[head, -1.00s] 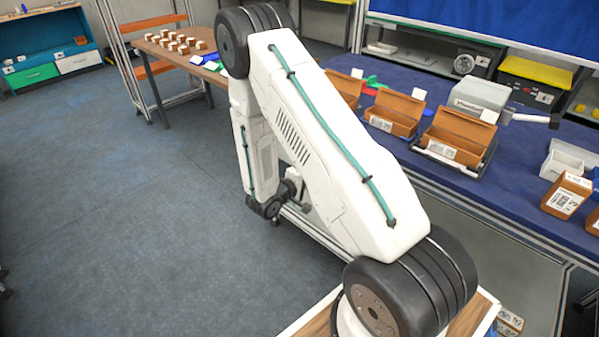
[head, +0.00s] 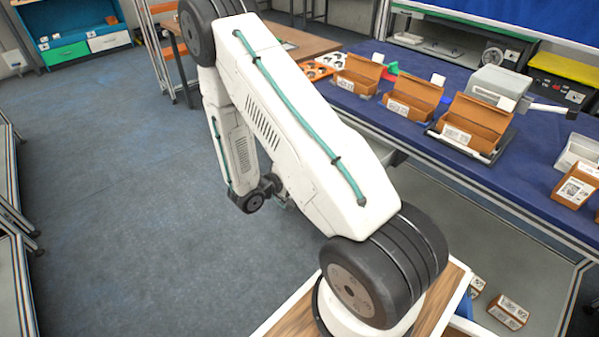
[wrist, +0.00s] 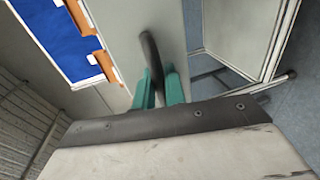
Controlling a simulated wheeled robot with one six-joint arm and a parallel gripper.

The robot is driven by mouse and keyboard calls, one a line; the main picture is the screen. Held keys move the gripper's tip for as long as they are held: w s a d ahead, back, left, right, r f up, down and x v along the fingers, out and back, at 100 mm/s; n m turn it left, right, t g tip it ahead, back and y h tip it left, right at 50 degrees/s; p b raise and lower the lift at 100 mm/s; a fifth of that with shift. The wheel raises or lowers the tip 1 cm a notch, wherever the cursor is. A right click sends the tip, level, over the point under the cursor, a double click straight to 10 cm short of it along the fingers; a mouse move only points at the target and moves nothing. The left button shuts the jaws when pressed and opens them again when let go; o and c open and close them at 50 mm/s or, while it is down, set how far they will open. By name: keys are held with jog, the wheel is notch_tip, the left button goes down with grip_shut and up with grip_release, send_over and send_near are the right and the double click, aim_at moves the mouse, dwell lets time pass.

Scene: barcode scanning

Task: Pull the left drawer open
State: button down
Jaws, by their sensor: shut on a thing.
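In the wrist view, my gripper (wrist: 159,88) has its two teal fingers closed on a dark, curved handle (wrist: 149,50). The handle stands on a plain light-grey panel, the drawer front (wrist: 120,22). The view does not clearly show how far this drawer stands out. In the head view my arm covers the gripper, and the handle and drawer front cannot be made out there.
The blue-topped bench (head: 430,150) runs along the right, with open cardboard boxes (head: 475,122) and a grey device. A brown table (head: 290,42) stands behind my arm. A cabinet (head: 75,30) is far left. Floor left of my arm is clear; frames stand at the left edge.

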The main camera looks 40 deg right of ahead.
jog(key=shift+s, duration=0.1)
jog(key=c, duration=1.8)
grip_release()
jog(key=shift+c, duration=0.2)
jog(key=v, duration=0.8)
